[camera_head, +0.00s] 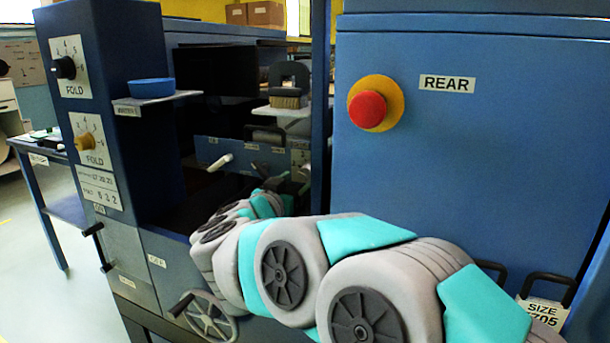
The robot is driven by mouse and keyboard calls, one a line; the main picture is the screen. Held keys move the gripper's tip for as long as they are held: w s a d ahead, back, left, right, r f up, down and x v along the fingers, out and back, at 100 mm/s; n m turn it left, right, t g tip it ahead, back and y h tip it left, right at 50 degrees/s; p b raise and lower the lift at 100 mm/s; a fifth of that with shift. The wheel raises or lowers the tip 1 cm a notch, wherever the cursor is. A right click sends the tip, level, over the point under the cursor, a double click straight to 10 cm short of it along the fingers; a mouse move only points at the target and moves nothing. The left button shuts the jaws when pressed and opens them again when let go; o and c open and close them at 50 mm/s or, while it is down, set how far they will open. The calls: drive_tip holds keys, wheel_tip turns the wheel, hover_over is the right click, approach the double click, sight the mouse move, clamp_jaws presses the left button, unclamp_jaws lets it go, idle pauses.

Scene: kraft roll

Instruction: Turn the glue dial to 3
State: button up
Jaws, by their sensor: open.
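No label reading GLUE is legible. Two dials on the left blue column are both marked FOLD: an upper dial with a black knob (65,68) and a lower dial with a brass-coloured knob (86,143). Inside the machine's recess, a small pale plate (299,157) with faint markings sits at the right end of a blue panel (238,154). I cannot read it. My gripper (296,178) is dark and small, just below this plate and partly hidden by my arm. No held object shows. Whether it touches anything there cannot be told.
A white-handled lever (220,162) sticks out of the panel. A blue dish (151,88) stands on a left shelf, and a brush (287,88) on another shelf. A red emergency button (368,108) projects from the right cabinet. A spoked handwheel (208,318) is low in front.

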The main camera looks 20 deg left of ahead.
sight(305, 174)
drive_tip(key=shift+w+d, duration=0.15)
drive_tip(key=shift+w, duration=1.75)
drive_tip(key=shift+s, duration=0.1)
clamp_jaws()
